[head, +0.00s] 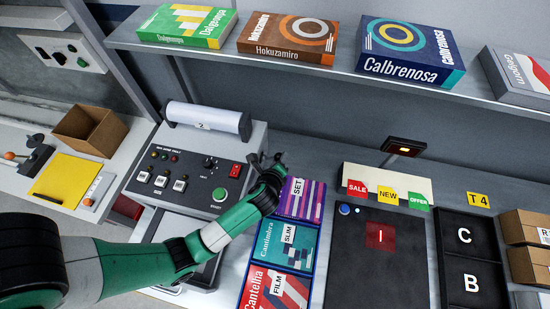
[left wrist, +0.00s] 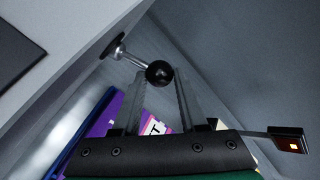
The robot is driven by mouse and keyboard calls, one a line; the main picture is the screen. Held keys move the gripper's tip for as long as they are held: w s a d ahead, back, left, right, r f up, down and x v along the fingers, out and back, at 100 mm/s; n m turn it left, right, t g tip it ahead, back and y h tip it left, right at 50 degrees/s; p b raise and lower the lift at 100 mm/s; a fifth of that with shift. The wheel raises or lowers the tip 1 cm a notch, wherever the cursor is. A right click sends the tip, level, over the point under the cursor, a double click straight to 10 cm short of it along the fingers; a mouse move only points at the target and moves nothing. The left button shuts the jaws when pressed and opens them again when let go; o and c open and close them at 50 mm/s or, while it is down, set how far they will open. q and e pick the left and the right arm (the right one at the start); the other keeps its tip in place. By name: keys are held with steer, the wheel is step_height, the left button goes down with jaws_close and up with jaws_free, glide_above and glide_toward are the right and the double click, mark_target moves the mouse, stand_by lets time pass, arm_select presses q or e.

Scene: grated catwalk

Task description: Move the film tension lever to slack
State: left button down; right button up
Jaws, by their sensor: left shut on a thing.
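The film tension lever shows in the left wrist view as a short metal rod with a black ball knob (left wrist: 159,73), fixed to a light grey panel (left wrist: 75,60). My left gripper (head: 266,160) is at the right side of the grey wrapping machine (head: 255,135). In the left wrist view my left gripper (left wrist: 160,82) has its fingertips on either side of the knob, shut on it. In the head view the lever is hard to tell from the gripper, and I cannot read any slack marking. My right gripper is not in view.
A white film roll (head: 200,117) lies on top of the machine. Colourful boxes, one labelled SET (head: 300,200), lie just right of my left arm. A shelf (head: 320,72) with several boxes runs above. A small lit display (head: 403,147) stands behind the counter.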

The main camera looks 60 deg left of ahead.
arm_select(q)
steer(key=shift+a, duration=0.1)
steer(key=shift+c, duration=2.3)
jaws_free()
steer(key=shift+a, duration=0.15)
steer(key=p+v, duration=0.2)
steer(key=v, duration=0.9)
steer(key=shift+s+d+r+p, duration=0.2)
steer(key=shift+d+p, duration=0.05)
steer(key=shift+p, duration=0.05)
